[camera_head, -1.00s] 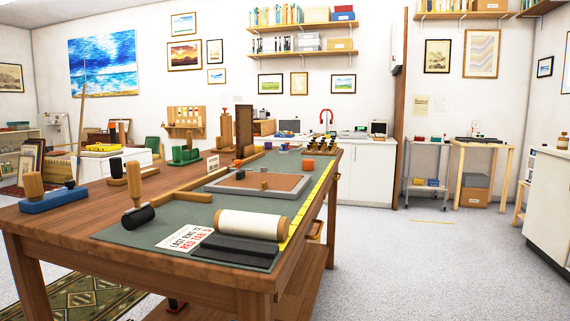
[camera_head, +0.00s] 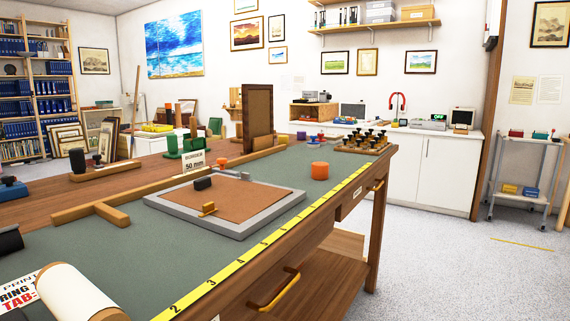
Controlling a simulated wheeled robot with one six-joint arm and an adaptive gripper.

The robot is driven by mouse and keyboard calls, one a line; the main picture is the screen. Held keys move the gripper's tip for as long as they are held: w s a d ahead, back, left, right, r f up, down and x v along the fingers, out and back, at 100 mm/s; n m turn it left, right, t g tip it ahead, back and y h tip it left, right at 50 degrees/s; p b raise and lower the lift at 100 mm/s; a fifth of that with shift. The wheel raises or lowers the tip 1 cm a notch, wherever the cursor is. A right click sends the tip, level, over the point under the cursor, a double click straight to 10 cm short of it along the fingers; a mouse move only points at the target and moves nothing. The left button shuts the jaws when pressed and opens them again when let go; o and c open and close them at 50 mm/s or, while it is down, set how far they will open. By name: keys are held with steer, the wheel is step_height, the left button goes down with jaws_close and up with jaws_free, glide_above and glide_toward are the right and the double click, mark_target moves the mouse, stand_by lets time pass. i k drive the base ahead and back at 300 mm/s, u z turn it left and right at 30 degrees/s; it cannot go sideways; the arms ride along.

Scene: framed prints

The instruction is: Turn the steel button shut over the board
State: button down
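A brown board (camera_head: 235,198) lies inside a grey frame (camera_head: 170,210) flat on the green mat (camera_head: 110,252). A brass-coloured piece (camera_head: 208,209) sits at the near part of the board. A dark block (camera_head: 203,184) sits at its left side. Small fittings show near the far edge of the frame, but I cannot tell which one is the steel button or how it is turned. My gripper is not in view.
The wooden workbench (camera_head: 372,215) has a yellow ruler strip (camera_head: 262,248) along its right edge.

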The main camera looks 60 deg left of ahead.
mark_target(245, 176)
steer(key=u, duration=0.5)
steer(key=i, duration=0.9)
steer(key=u, duration=1.25)
steer(key=i, duration=0.4)
steer(key=u, duration=0.4)
